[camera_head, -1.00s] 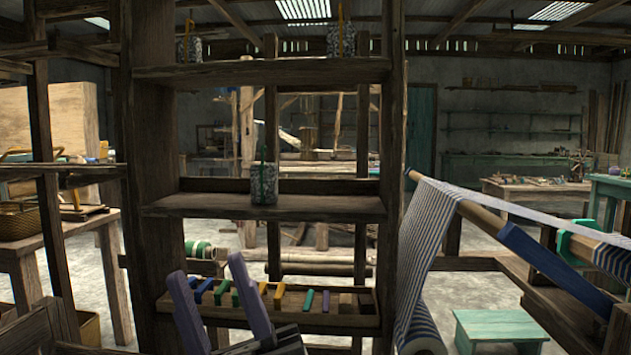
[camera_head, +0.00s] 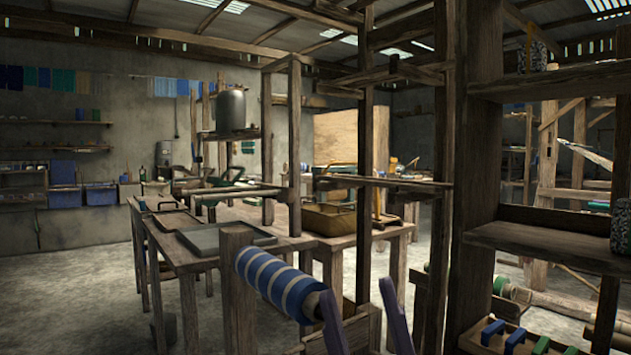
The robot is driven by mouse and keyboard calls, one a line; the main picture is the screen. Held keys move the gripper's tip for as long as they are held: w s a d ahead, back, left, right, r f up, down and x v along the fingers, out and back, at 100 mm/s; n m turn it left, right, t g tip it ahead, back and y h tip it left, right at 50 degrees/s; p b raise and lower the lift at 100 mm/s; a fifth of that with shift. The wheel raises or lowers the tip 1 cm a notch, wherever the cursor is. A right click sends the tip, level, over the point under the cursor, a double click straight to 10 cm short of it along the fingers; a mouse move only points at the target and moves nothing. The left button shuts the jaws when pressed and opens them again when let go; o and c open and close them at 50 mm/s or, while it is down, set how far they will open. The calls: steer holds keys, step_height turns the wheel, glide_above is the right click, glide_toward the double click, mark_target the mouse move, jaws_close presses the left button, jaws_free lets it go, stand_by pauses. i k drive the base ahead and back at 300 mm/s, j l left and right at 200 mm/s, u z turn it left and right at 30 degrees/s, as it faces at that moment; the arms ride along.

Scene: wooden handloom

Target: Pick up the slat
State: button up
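I cannot make out with certainty which thing is the slat in this view. My gripper (camera_head: 364,302) shows at the bottom as two purple fingers pointing up. A clear gap lies between them, and they hold nothing that I can see. The fingers stand just right of a blue-and-white striped roll (camera_head: 270,278), and the left finger overlaps the roll's end in the picture. I cannot tell whether they touch.
A wooden table (camera_head: 170,262) bears a flat grey slab (camera_head: 228,238) and a shallow wooden box (camera_head: 328,219). A dark cylinder (camera_head: 231,110) stands above the table. Wooden posts (camera_head: 375,130) and a shelf rack (camera_head: 545,238) stand close by. Open floor (camera_head: 85,290) shows at left.

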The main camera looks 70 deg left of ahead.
mark_target(446, 187)
steer(key=j+u, duration=0.3)
steer(key=u, duration=0.15)
steer(key=j+u, duration=0.35)
steer(key=u, duration=0.15)
steer(key=i+j+u, duration=0.1)
steer(key=j+u, duration=0.15)
steer(key=j, duration=0.25)
steer(key=i+j+u, duration=0.2)
steer(key=j, duration=0.3)
steer(key=k, duration=0.1)
